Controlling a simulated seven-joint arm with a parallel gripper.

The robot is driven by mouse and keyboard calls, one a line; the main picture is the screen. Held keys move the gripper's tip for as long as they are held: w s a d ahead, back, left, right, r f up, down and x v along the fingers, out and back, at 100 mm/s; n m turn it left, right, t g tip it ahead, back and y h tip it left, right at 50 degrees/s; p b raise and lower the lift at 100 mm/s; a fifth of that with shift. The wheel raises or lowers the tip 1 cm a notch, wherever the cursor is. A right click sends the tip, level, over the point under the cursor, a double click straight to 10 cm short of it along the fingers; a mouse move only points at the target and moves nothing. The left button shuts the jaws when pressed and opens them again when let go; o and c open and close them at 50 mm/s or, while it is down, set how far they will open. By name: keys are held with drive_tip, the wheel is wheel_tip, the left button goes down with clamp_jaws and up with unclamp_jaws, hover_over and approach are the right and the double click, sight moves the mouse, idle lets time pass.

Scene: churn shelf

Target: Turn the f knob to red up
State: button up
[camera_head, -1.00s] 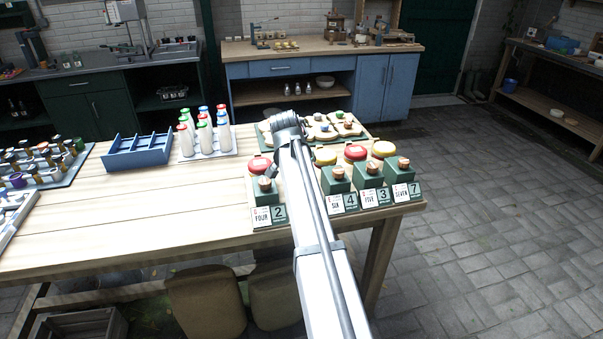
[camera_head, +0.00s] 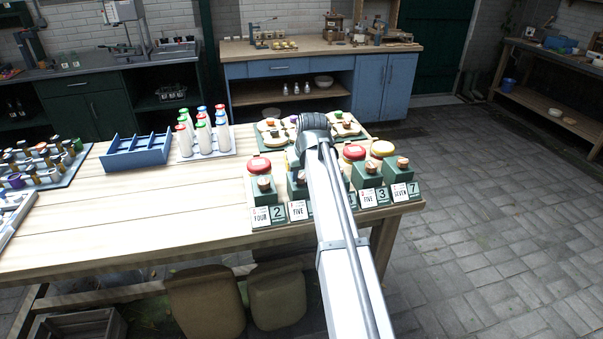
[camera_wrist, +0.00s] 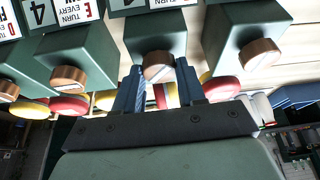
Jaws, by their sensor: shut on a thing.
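Green boxes with copper-coloured round knobs stand in a row along the table's right end. In the wrist view, which looks upside down, my gripper (camera_wrist: 158,88) has its two blue fingers on either side of the middle knob (camera_wrist: 158,67) and is shut on it. The knob's face carries a pale slanted line. It sits on a green box (camera_wrist: 155,32), which appears to be the second from the left in the head view (camera_head: 297,187). No letter f is readable.
Neighbouring knobs (camera_wrist: 259,54) and (camera_wrist: 62,77) flank the held one closely. A rack of white bottles (camera_head: 203,135) and a blue divided tray (camera_head: 136,151) stand to the left.

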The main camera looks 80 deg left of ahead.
drive_tip(key=n+g, duration=0.1)
drive_tip(key=n, duration=0.3)
drive_tip(key=shift+w+n+g+h, duration=0.15)
drive_tip(key=shift+n+g+h, duration=0.15)
drive_tip(key=shift+g, duration=0.1)
drive_tip(key=shift+w+a+n+g+h, duration=0.1)
drive_tip(key=shift+n+g+h, duration=0.35)
drive_tip(key=shift+n, duration=1.35)
drive_tip(key=shift+g, duration=0.25)
drive_tip(key=o, duration=1)
drive_tip(key=shift+o, duration=0.2)
drive_tip(key=v, duration=1.3)
drive_tip(key=shift+r, duration=0.35)
